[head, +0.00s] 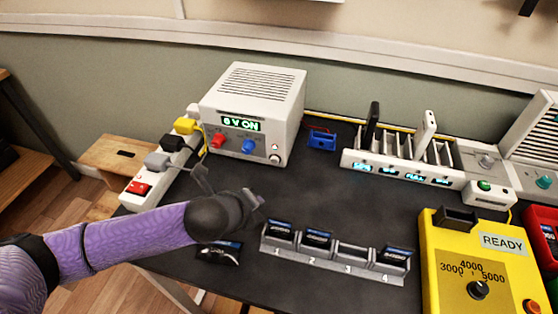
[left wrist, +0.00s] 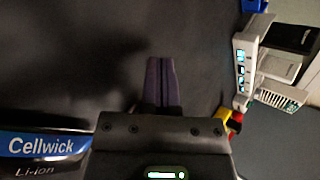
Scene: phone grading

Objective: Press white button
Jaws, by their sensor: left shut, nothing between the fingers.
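A white box-shaped power supply (head: 252,110) stands at the back of the dark table and its lit display reads what looks like "8 V ON". A small round pale button (head: 275,158) is at the lower right of its front, beside a blue knob (head: 248,146) and a red knob (head: 217,140). My left gripper (head: 252,200) is above the table in front of the power supply, apart from the button. In the left wrist view its fingers (left wrist: 161,82) are together and empty. My right gripper is in neither view.
A holder with numbered slots (head: 330,262) bears several battery packs; another pack (head: 218,252) lies beside it. A power strip (head: 160,165) is at left. A charging rack (head: 400,168) stands behind, and a yellow tester (head: 440,265) reading "READY" is at right.

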